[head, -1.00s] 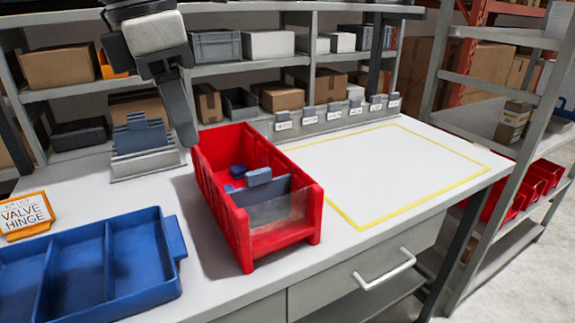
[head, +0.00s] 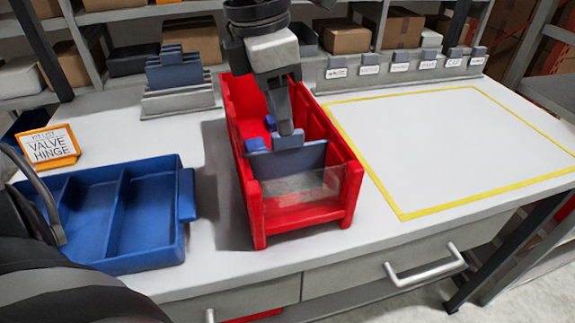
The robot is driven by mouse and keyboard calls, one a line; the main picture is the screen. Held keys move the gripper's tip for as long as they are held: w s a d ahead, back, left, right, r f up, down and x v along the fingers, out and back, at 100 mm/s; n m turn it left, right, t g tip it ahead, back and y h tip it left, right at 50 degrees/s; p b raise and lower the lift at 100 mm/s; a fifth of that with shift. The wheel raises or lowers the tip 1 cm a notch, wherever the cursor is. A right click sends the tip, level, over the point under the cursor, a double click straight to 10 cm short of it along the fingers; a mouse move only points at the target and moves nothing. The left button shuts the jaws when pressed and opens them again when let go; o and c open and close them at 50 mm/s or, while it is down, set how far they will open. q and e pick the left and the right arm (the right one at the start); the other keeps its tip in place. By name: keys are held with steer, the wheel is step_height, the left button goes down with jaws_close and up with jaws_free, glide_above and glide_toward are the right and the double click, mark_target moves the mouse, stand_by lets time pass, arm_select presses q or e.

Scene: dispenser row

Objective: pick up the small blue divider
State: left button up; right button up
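The small blue divider (head: 303,158) stands upright across the red bin (head: 257,212), behind the bin's clear front panel. A lighter tab (head: 289,142) rises from its top edge. My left gripper (head: 286,130) points down into the bin from above, with its fingertips at the tab. The fingers overlap in this view, so I cannot tell whether they are open, shut or touching the tab. Small blue pieces (head: 257,145) lie in the bin behind the divider. My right gripper is not in view.
A blue compartment tray (head: 120,262) and an orange-framed "VALVE HINGE" sign (head: 48,147) are at the left. A grey rack (head: 178,101) holds blue-grey plates behind. A yellow-outlined area (head: 455,145) at the right is empty. Labelled holders (head: 400,66) line the back edge.

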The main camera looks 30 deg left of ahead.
arm_select(q)
glide_above(288, 166)
step_height(288, 166, down, 5)
steer(key=shift+w+a+f, duration=0.1)
steer(key=shift+c, duration=0.4)
jaws_close()
steer(key=shift+r, duration=0.2)
